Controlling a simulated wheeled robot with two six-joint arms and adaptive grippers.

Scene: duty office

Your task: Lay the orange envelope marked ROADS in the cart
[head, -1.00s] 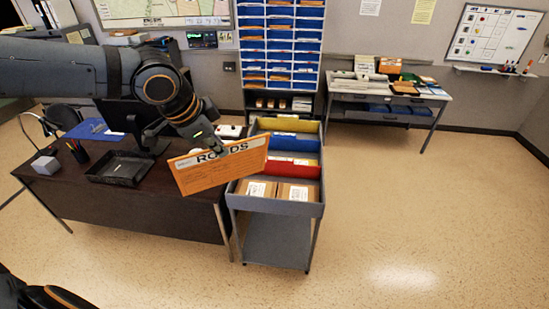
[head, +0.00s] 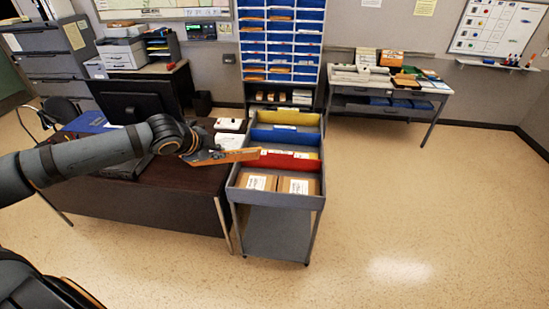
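My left gripper (head: 205,148) is shut on the orange envelope (head: 228,157), which now shows almost edge-on, so its ROADS marking cannot be read. The envelope's right end reaches over the left rim of the grey cart (head: 275,199), and the rest is above the desk edge. The cart's top tray has yellow (head: 285,118), blue (head: 285,137) and red (head: 290,162) dividers. Two brown packages (head: 261,182) lie in its front compartment. My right gripper is not in view.
A dark desk (head: 170,195) with a monitor (head: 143,97) stands left of the cart. A blue-slotted mail sorter (head: 280,45) stands behind it. A side table (head: 385,92) with papers is at the back right. The floor right of the cart is clear.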

